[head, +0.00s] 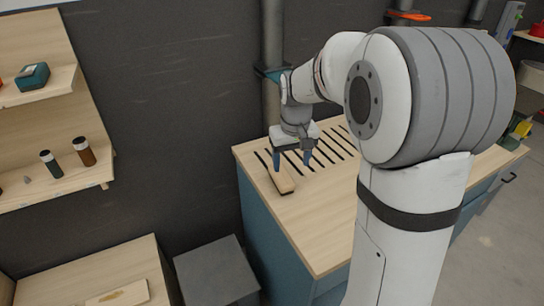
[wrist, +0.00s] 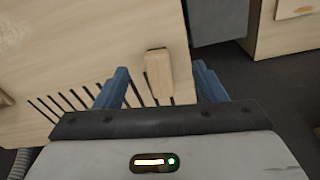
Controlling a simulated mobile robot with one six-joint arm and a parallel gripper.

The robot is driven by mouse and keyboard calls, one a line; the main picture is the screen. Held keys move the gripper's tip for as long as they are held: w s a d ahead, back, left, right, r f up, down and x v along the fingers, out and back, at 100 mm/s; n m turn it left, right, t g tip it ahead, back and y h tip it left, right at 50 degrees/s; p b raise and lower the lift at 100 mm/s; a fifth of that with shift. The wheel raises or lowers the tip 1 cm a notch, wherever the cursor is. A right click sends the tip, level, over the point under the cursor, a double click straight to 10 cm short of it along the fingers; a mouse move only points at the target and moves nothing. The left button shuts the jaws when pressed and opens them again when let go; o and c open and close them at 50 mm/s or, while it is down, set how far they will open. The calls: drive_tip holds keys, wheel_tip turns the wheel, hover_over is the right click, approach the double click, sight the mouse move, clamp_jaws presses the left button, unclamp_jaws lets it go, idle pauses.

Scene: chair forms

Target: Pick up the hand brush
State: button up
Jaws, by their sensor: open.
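The hand brush (head: 284,181) is a small pale wooden block with a dark underside edge. It lies on the wooden top of a blue cabinet, near its left edge. My gripper (head: 292,163) points down over the brush with its blue fingers apart. In the wrist view the brush (wrist: 159,75) shows between the two open fingers of my gripper (wrist: 162,70). The brush looks free of both fingers. I cannot tell the exact height of the fingertips over it.
The cabinet top (head: 321,224) has a row of dark slots (head: 325,152) beside the brush. A grey box (head: 215,272) stands on the floor left of the cabinet. A wooden shelf (head: 60,187) with two small bottles is at the left. The front of the cabinet top is clear.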

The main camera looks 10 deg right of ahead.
sight(281, 172)
drive_tip(key=shift+o, duration=1)
drive_tip(key=shift+n+g, duration=0.4)
drive_tip(key=shift+g, duration=0.1)
drive_tip(key=w+f, duration=0.2)
drive_tip(key=w, duration=0.1)
drive_tip(key=w+f, duration=0.2)
drive_tip(key=w, duration=0.1)
drive_tip(key=w+f, duration=0.3)
drive_tip(key=w, duration=0.1)
drive_tip(key=shift+a+f, duration=0.1)
drive_tip(key=shift+a, duration=0.2)
drive_tip(key=shift+w+f, duration=0.15)
drive_tip(key=shift+f, duration=0.15)
drive_tip(key=f, duration=0.2)
drive_tip(key=f+p, duration=0.1)
drive_tip(key=f, duration=0.2)
drive_tip(key=f+p, duration=0.1)
drive_tip(key=f, duration=0.1)
drive_tip(key=shift+w+f, duration=0.25)
drive_tip(key=shift+c, duration=0.3)
drive_tip(key=c, duration=1.1)
